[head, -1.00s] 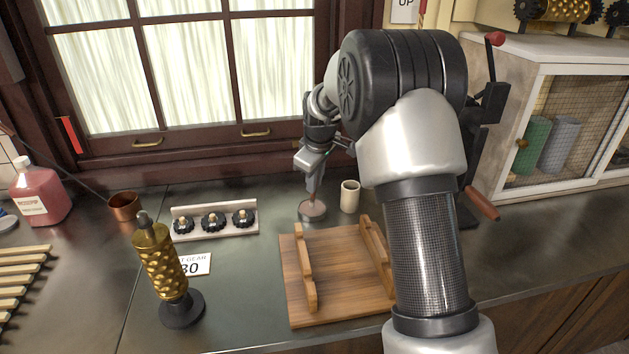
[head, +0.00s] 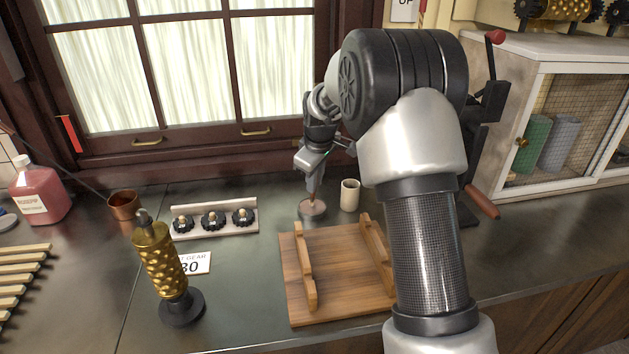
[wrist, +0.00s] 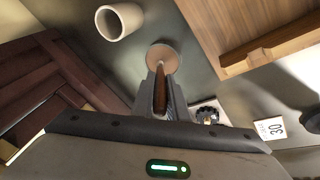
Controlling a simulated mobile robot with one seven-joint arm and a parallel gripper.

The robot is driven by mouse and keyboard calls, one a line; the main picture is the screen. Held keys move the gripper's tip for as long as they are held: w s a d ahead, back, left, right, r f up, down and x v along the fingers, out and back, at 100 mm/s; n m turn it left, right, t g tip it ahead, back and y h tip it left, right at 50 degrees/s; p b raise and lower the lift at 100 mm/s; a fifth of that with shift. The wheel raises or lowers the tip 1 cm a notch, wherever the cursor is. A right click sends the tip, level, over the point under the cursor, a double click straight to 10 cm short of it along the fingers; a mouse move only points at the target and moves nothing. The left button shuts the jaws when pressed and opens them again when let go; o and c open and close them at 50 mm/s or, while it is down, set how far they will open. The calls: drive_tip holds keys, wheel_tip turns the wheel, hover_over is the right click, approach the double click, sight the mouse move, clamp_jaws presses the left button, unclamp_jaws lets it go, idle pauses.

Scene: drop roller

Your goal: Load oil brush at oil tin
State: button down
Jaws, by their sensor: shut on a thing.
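The oil tin (head: 312,209) is a small round shallow tin on the dark counter, below the window. It also shows in the wrist view (wrist: 162,52). My gripper (head: 315,183) is directly above it, pointing down. In the wrist view, my gripper (wrist: 161,100) is shut on the brown handle of the oil brush (wrist: 160,92). In the head view, a thin brown part of the brush (head: 317,197) shows between the fingertips and the tin. The brush's lower end is over or in the tin; I cannot tell whether it touches the oil.
A cream cup (head: 349,195) stands close to the right of the tin. A wooden cradle (head: 340,275) lies in front. A rack of small black gears (head: 214,220) is to the left. A gold roller (head: 160,262) stands on a black base at the front left.

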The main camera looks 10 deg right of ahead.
idle(0.3)
drive_tip(key=shift+r+p, duration=2.45)
drive_tip(key=shift+r, duration=1.05)
